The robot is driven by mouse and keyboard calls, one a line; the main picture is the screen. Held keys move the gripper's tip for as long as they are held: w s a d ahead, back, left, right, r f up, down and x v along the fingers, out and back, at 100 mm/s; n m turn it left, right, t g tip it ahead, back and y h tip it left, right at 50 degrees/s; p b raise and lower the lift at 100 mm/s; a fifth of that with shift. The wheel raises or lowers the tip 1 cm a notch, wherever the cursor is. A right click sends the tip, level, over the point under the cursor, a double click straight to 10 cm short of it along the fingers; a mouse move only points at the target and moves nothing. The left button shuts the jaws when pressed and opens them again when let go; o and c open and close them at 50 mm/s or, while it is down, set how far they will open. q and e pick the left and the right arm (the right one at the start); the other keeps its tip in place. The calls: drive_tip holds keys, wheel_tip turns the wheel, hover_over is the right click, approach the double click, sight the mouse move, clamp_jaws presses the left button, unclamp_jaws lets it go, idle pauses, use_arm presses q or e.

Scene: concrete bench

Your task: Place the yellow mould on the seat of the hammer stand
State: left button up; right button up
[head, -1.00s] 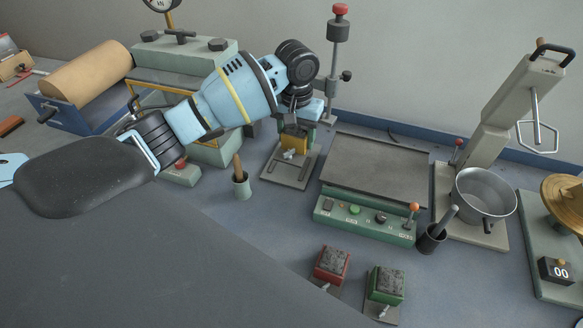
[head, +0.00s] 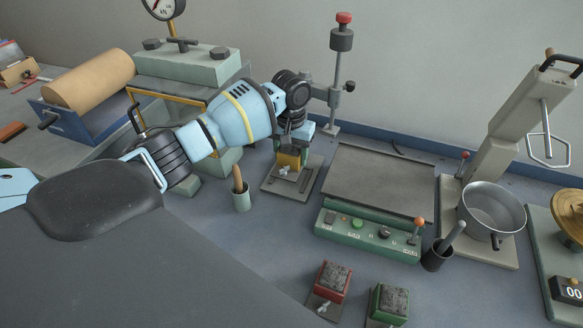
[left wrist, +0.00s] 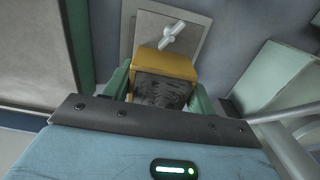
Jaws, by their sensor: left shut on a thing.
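The yellow mould (head: 288,160) is a small yellow block with a dark rough top and a silver wing nut at its front. My left gripper (head: 291,146) is shut on it from behind. In the left wrist view the mould (left wrist: 166,64) sits between the two green fingers (left wrist: 160,98). The hammer stand (head: 336,92) has a tall post with a dark weight and red knob. Its grey base plate (head: 306,184) lies under the mould. My gripper hides the area around the seat, and I cannot tell whether the mould touches it. My right gripper is not in view.
A cup with a wooden handle (head: 241,198) stands left of the base plate. A green control box (head: 368,236) with a grey plate (head: 378,182) is to the right. A red mould (head: 332,281) and a green mould (head: 389,303) are in front. A metal pot (head: 493,211) stands farther right.

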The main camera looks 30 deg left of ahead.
sight(291, 167)
use_arm(q)
drive_tip(key=shift+f+b, duration=0.3)
drive_tip(key=shift+f, duration=1.75)
drive_tip(key=shift+w+f, duration=0.1)
drive_tip(key=shift+f, duration=0.15)
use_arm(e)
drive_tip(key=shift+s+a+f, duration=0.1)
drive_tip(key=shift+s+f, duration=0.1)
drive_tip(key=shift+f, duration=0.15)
use_arm(q)
drive_tip(key=shift+f, duration=0.15)
drive_tip(key=o, duration=1.6)
drive_tip(key=shift+f, duration=0.1)
drive_tip(key=shift+c, duration=0.2)
wheel_tip(291, 167, up, 11)
drive_tip(key=shift+r+p, duration=0.2)
drive_tip(key=shift+p, duration=0.45)
drive_tip(key=shift+r, duration=0.4)
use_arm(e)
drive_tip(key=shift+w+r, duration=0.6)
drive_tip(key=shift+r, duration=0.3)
